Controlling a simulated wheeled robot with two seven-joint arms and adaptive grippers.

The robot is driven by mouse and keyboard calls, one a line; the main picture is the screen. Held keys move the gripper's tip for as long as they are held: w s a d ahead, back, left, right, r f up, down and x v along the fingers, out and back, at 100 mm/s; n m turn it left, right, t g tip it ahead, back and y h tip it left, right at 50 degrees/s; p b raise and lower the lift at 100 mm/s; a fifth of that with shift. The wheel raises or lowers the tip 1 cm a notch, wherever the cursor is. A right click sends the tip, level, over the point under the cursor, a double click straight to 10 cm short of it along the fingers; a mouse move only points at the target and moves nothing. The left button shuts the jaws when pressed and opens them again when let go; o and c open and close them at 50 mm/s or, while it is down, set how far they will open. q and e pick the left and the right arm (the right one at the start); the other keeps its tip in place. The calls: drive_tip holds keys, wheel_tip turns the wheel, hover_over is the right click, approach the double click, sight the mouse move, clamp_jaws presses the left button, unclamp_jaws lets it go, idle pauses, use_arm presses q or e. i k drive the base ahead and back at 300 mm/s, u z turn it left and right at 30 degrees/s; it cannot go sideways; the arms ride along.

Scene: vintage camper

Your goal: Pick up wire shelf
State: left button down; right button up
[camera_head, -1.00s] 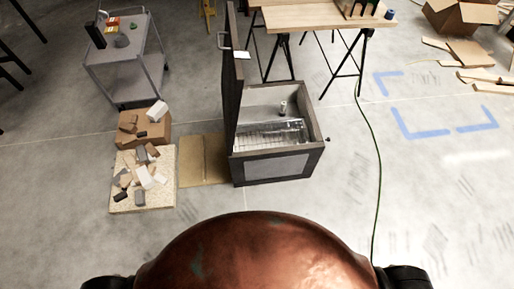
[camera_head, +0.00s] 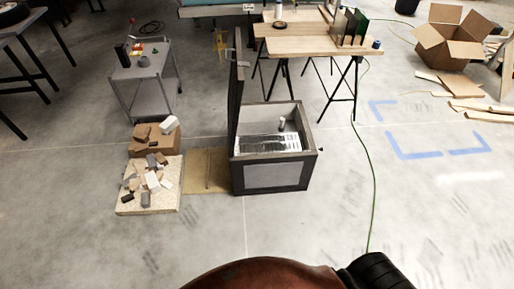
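A wire shelf (camera_head: 268,143) lies inside an open-topped grey and dark box-like cabinet (camera_head: 275,176) standing on the floor, ahead of me and near the middle of the head view. Its lid or door (camera_head: 237,100) stands upright on the left side, with a handle near the top. A small pale cylindrical item (camera_head: 282,125) is inside at the back. The cabinet's front wall hides part of the interior. Neither of my grippers shows; only my own reddish body and a dark part of me are at the bottom edge.
Left of the cabinet are a flat cardboard piece (camera_head: 206,170), a board with several blocks (camera_head: 128,205), a cardboard box (camera_head: 143,148) and a grey cart (camera_head: 143,75). A wooden trestle table (camera_head: 290,46) stands behind. A green cable (camera_head: 373,190) runs along the floor at right. The floor in front is clear.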

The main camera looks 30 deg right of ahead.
sight(271, 144)
drive_tip(key=u, duration=0.45)
drive_tip(key=i, duration=1.3)
drive_tip(key=z, duration=0.55)
